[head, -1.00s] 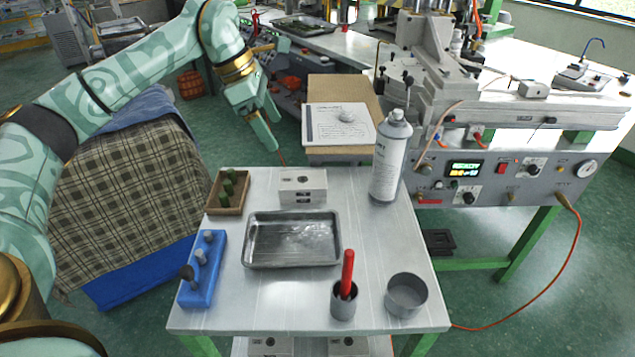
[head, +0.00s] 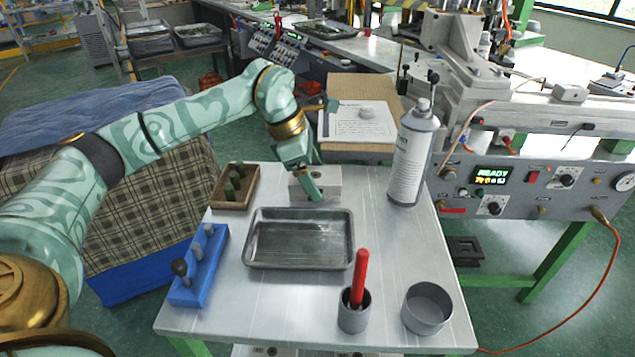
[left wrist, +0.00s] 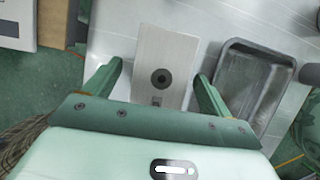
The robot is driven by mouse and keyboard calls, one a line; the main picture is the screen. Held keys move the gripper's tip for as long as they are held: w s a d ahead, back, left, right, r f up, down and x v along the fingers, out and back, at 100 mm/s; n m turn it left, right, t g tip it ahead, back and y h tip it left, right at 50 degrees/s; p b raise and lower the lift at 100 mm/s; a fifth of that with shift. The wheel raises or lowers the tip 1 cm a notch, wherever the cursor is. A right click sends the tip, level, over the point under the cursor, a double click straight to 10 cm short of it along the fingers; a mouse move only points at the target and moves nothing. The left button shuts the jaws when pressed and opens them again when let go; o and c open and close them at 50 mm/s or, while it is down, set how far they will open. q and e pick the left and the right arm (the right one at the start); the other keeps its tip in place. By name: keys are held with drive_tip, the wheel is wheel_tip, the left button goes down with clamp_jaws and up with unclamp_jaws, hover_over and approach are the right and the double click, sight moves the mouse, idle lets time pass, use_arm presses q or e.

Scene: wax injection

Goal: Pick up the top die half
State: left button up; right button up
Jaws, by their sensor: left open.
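The die is a pale grey metal block (head: 328,182) near the back of the white table, behind the metal tray. In the left wrist view its flat top, the top die half (left wrist: 165,60), shows a dark round hole and a small dark mark. My left gripper (head: 316,190) is over the block and hides part of it in the head view. In the left wrist view the open fingers of my left gripper (left wrist: 160,82) stand on either side of the block, with gaps. I cannot tell the fingertips' height against it. My right gripper is not in view.
The metal tray (head: 250,240) lies just in front of the block. A spray can (head: 410,160) stands at the right, a wooden box (head: 217,200) at the left. A blue holder (head: 187,292), a cup with a red handle (head: 353,318) and a grey bowl (head: 427,322) are nearer.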

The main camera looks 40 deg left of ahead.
use_arm(q)
drive_tip(key=shift+r, duration=0.2)
drive_tip(key=c, duration=1.2)
drive_tip(key=shift+c, duration=0.2)
